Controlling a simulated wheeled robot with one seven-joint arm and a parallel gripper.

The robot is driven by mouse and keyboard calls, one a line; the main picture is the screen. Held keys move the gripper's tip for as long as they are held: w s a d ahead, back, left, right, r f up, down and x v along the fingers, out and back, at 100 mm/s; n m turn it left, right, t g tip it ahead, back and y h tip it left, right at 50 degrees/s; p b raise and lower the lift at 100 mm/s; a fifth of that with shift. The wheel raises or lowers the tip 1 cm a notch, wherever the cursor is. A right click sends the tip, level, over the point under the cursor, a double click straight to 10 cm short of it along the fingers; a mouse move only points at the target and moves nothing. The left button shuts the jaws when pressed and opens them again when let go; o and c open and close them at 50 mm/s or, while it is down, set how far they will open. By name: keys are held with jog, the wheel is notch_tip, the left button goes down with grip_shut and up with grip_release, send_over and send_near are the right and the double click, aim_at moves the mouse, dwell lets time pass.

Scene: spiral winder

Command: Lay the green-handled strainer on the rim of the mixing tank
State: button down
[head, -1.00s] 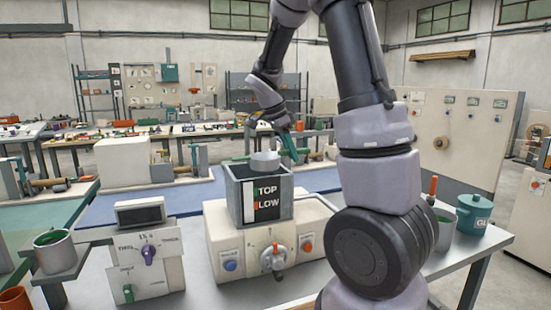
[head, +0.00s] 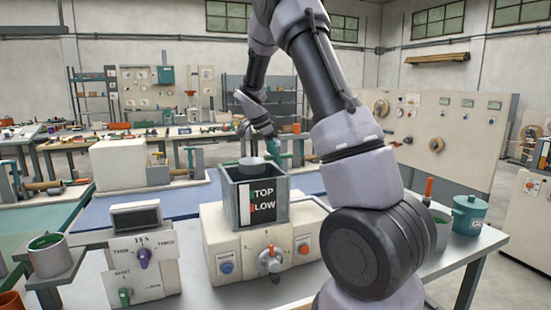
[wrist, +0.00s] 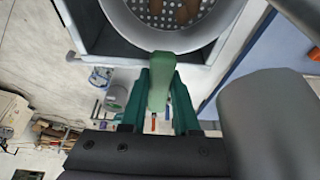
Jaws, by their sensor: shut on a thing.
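The mixing tank (head: 255,205) is a grey square box with an open top and "TOP" and "LOW" marks on its front. The strainer's round grey bowl (head: 251,164) is at the tank's mouth in the head view. In the wrist view the perforated bowl (wrist: 178,14) sits over the dark tank opening, with the tank's wall (wrist: 95,28) around it. I cannot tell whether it touches the rim. My gripper (wrist: 160,105) is shut on the strainer's green handle (wrist: 163,78). Its green fingers (head: 299,147) show behind the tank's right side in the head view.
The tank stands on a cream machine with knobs (head: 269,258). A grey cup (head: 48,255) stands on a shelf at the left, beside a control box (head: 143,258). A teal lidded pot (head: 470,213) stands at the right. My arm crosses the view's right half.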

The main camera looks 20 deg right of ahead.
jog(key=shift+s+f, duration=0.15)
jog(key=shift+f, duration=0.5)
jog(key=c, duration=0.7)
grip_release()
jog(key=shift+a+f, duration=0.1)
jog(key=shift+f, duration=0.05)
jog(key=shift+o, duration=0.2)
jog(key=d+v, duration=0.1)
jog(key=v, duration=1.2)
jog(key=s+a+r+n+t+y, duration=0.1)
jog(key=s+r+n+y, duration=0.15)
jog(key=s, duration=0.45)
jog(key=s+a+r+n+t+y, duration=0.15)
jog(key=s+r+n, duration=0.25)
jog(key=s, duration=0.4)
jog(key=s+a+n+t+y, duration=0.2)
jog(key=s+n, duration=0.5)
jog(key=s, duration=0.8)
jog(key=a+t, duration=0.1)
jog(key=t, duration=0.1)
jog(key=shift+a+f+t, duration=0.2)
jog(key=shift+f+t, duration=0.15)
